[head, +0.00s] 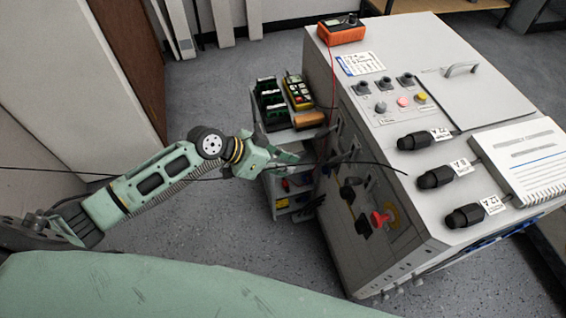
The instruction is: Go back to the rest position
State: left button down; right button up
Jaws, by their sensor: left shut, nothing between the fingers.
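My left arm reaches in from the left edge of the head view, stretched toward the grey transformer cabinet (340,104). My left gripper (345,157) is shut and empty. It is in front of the cabinet's near side face, close to its controls; I cannot tell whether it touches the face. My right gripper is out of view. A thin black cable runs across the picture behind or along my left arm, and its end curves past the gripper over the cabinet.
Three black connectors (436,178) lie on the cabinet top, near a white box (522,160). An orange meter (341,30) stands at the back. A red emergency knob (380,218) juts from the side face. A small tool cart (257,122) stands behind my gripper. Floor is clear below my arm.

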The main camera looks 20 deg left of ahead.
pick_arm(q)
jog(key=s+a+f+n+y, duration=0.2)
jog(key=s+a+f, duration=0.15)
jog(key=f, duration=0.55)
jog(key=s+a+f+n+y+p, duration=0.1)
jog(key=s+a+f+n+y, duration=0.2)
jog(key=f, duration=0.6)
jog(key=s+a+f+n+y, duration=0.1)
jog(key=s+a+f, duration=0.2)
jog(key=a+f, duration=0.35)
jog(key=s+d+f+g, duration=0.1)
jog(key=s+f, duration=0.4)
jog(key=s, duration=0.6)
jog(key=s+d+f+g+y+p, duration=0.1)
jog(key=s+f, duration=0.4)
jog(key=s, duration=0.6)
jog(key=s+d+f+g+y, duration=0.1)
jog(key=s+f, duration=0.4)
jog(key=s, duration=0.5)
jog(key=shift+s+d+f+n+g, duration=0.3)
jog(key=shift+s+f+n+g, duration=0.1)
jog(key=shift+g, duration=0.1)
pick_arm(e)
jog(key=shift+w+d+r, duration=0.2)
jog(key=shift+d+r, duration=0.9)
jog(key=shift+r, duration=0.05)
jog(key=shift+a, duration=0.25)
